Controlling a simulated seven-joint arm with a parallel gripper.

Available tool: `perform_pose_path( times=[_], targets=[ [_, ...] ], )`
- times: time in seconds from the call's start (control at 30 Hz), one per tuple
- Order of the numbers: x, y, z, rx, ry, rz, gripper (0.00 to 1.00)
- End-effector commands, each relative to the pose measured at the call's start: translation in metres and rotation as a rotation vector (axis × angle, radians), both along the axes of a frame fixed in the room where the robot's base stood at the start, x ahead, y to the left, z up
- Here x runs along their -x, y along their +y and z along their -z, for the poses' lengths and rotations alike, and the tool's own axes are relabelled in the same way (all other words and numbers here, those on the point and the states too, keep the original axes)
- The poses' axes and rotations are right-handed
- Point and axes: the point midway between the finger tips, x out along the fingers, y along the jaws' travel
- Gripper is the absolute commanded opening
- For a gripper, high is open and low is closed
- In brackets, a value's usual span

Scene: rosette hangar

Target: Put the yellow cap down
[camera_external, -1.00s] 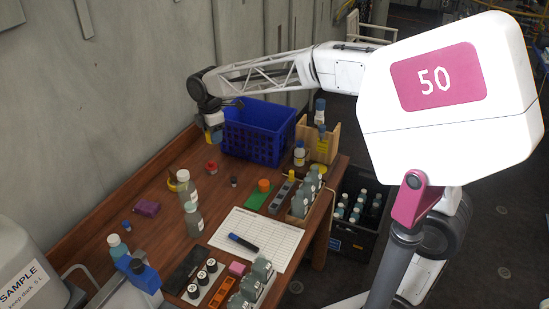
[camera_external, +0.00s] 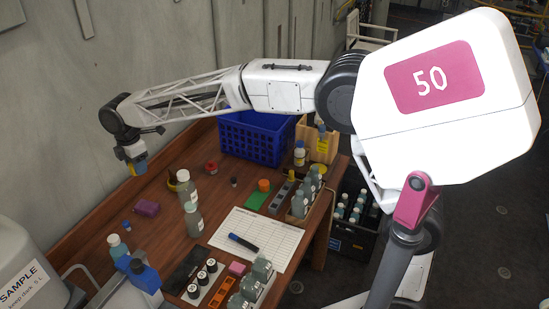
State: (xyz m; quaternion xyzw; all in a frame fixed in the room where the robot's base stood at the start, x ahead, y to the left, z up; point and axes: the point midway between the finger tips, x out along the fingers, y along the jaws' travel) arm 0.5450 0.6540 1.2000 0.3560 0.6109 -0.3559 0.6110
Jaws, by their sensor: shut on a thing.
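My gripper (camera_external: 137,166) hangs at the left end of my arm, in the air over the back left of the wooden table (camera_external: 165,240), close to the wall. It is shut, and a small yellow piece at its fingertips, which looks like the yellow cap (camera_external: 140,168), is held there. The gap between it and the table cannot be judged from this view. The purple block (camera_external: 146,208) lies on the table below my gripper.
A blue crate (camera_external: 253,137) stands at the back right. Clear bottles (camera_external: 193,212) stand mid-table, near a red round cap (camera_external: 211,167). A white sheet with a marker (camera_external: 243,242) lies in front. Bare wood shows around the purple block.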

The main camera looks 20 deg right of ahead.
Motion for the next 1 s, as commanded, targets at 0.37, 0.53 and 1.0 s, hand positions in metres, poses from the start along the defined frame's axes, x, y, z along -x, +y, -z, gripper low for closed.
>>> perform_pose_path(
  times=[0.37,0.53,1.0],
  targets=[
    [0.004,0.007,0.044,0.000,0.001,-0.007,0.25],
    [0.003,0.007,0.050,0.000,0.000,-0.007,0.25],
    [0.003,0.007,0.059,0.001,0.000,-0.007,0.25]
  ],
)
